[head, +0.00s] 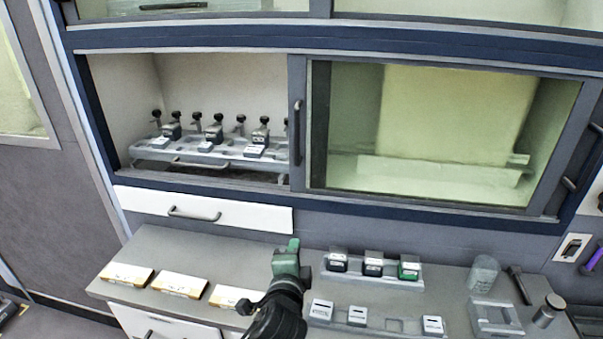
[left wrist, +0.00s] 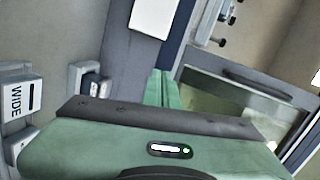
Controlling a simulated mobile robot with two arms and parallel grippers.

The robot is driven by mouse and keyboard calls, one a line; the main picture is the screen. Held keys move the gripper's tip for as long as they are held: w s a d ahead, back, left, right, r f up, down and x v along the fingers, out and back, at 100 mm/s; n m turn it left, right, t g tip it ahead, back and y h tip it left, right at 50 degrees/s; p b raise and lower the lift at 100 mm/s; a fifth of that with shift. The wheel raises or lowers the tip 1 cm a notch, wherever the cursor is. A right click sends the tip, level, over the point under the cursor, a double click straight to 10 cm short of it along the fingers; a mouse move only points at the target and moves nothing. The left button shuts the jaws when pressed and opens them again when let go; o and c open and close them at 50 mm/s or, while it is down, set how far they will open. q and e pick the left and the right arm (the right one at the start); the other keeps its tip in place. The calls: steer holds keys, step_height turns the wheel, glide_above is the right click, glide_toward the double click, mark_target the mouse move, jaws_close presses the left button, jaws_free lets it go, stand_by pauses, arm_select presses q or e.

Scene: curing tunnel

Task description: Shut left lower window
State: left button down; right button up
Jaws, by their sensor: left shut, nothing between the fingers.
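The lower left window opening of the cabinet is uncovered, with its tray inside in plain view. A grey-framed sliding glass pane (head: 425,125) stands to the right of the opening. A dark vertical handle (head: 297,132) is on the pane's left frame edge; a dark bar handle on a window frame also shows in the left wrist view (left wrist: 258,82). My left gripper (head: 293,243), with green fingers, is shut and empty. It is over the counter, below the handle and apart from it. The green fingers also show in the left wrist view (left wrist: 163,88). My right gripper is not in view.
A grey tray (head: 180,155) with several black-knobbed clamps stands inside the opening. A white drawer front (head: 200,208) lies below it. The counter (head: 165,245) holds several labelled plates, a rack of small blocks (head: 372,268) and a grey frame (head: 495,318).

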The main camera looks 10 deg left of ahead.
arm_select(q)
steer(key=w+d+r+m+t, duration=0.3)
steer(key=d+r+m, duration=0.1)
steer(key=r, duration=0.6)
steer(key=w+a+r+h+p, duration=0.1)
steer(key=w+a+p, duration=0.3)
steer(key=w, duration=0.6)
steer(key=shift+w+a+r+p, duration=0.25)
steer(key=shift+w+a+p, duration=0.15)
steer(key=shift+p, duration=0.45)
